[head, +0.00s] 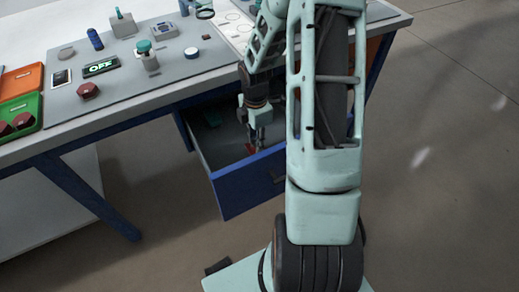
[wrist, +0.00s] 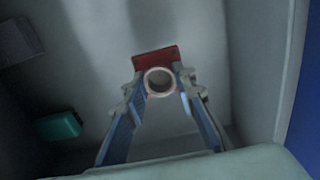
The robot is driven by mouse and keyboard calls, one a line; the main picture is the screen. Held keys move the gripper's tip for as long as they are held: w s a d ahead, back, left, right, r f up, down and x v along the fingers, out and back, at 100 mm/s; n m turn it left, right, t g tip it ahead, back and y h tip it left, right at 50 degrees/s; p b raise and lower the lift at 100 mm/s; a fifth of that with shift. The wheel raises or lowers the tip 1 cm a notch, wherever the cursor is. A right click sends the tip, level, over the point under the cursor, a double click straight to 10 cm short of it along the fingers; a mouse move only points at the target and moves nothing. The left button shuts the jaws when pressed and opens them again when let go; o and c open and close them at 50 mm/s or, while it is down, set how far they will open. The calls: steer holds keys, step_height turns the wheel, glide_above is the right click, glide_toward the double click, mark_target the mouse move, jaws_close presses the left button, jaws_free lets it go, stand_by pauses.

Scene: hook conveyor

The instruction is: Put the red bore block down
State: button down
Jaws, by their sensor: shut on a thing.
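The red bore block (wrist: 154,58) shows in the wrist view as a red piece with a pale round ring (wrist: 160,69) at its bore. My gripper (wrist: 161,84) has its two fingers on either side of the ring and is shut on the block. In the head view my gripper (head: 256,138) points down inside the open drawer (head: 244,192), with a bit of the red block (head: 250,149) at its fingertips. I cannot tell whether the block touches the drawer floor. The fingers hide part of it.
In the drawer, a green piece (wrist: 58,126) and a dark grey block (wrist: 18,40) lie to the left. Drawer walls stand close on the right. The bench top (head: 120,75) above holds several parts, an OFF display (head: 100,67) and green and orange trays (head: 20,82).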

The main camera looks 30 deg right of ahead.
steer(key=shift+w+d+f, duration=0.1)
steer(key=shift+d+f, duration=0.35)
steer(key=shift+d+f+b, duration=0.15)
steer(key=shift+f+b, duration=0.25)
steer(key=shift+f, duration=0.55)
steer(key=shift+d+f+b, duration=0.15)
steer(key=shift+f+b, duration=0.25)
steer(key=shift+f, duration=0.55)
steer(key=shift+f, duration=0.15)
steer(key=c, duration=1.6)
jaws_free()
step_height(320, 180, up, 12)
steer(key=p, duration=0.3)
steer(key=shift+r+p, duration=0.2)
steer(key=shift+p, duration=0.2)
